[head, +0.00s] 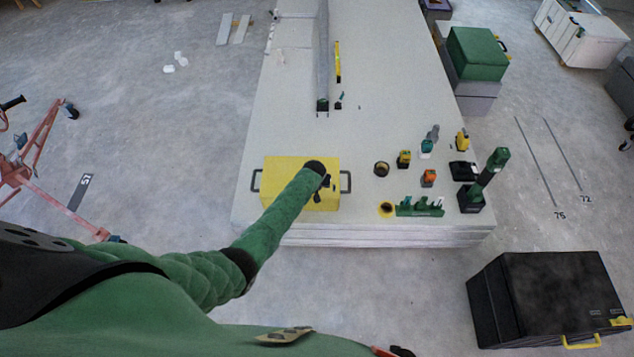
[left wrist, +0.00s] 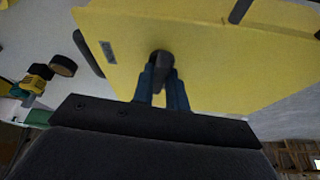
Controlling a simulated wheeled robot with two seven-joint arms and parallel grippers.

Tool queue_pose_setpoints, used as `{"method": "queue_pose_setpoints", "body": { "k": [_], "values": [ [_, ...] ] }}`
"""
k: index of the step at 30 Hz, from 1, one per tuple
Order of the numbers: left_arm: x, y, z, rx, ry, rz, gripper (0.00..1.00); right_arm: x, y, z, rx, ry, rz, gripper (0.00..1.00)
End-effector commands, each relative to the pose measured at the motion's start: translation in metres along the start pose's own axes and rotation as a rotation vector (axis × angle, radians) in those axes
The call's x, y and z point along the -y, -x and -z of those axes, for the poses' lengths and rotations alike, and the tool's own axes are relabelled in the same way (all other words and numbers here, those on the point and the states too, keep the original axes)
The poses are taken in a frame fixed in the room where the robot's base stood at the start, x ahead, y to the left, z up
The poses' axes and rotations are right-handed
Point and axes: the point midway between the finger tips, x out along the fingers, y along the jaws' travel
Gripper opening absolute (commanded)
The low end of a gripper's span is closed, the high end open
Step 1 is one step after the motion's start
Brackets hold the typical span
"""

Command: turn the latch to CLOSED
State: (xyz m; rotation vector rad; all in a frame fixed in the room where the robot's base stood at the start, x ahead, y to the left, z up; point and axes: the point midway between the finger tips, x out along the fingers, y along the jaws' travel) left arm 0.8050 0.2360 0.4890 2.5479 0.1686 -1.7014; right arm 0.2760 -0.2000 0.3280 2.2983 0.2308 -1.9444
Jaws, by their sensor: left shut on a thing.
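A yellow box (head: 280,172) with a dark handle at each end lies on the front of the pale panel stack. My left arm reaches over it, and my left gripper (head: 324,186) is at the right half of its top, partly hidden by my wrist. In the left wrist view, the blue-grey fingers of my left gripper (left wrist: 163,88) are shut on a dark latch knob (left wrist: 161,59) on the yellow face (left wrist: 225,60). Any OPEN or CLOSED marking is hidden or too small to read. My right gripper is not in view.
Right of the box, the panel stack (head: 285,110) holds a round dark cup (head: 381,169), a green rack (head: 420,207), a green tool in a dark holder (head: 471,199) and several small items. A black case (head: 545,295) stands on the floor at right.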

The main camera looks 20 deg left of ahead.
Motion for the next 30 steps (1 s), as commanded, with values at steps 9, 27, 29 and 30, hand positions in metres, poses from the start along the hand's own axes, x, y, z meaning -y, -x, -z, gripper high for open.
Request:
{"method": "queue_pose_setpoints", "body": {
  "k": [9, 27, 29, 30],
  "values": [
    [-0.0013, 0.0001, 0.0, 0.001, 0.123, 0.05, 0.0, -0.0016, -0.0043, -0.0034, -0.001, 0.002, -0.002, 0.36],
    [-0.0007, -0.0002, -0.0002, 0.001, 0.152, 0.063, 0.18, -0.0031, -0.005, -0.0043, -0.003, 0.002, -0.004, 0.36],
    [-0.0007, -0.0002, -0.0002, 0.001, 0.151, 0.063, 0.3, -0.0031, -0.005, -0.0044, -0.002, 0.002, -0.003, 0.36],
    [-0.0008, -0.0002, -0.0002, 0.001, 0.151, 0.063, 0.36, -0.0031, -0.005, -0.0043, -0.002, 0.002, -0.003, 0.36]
  ]
}}
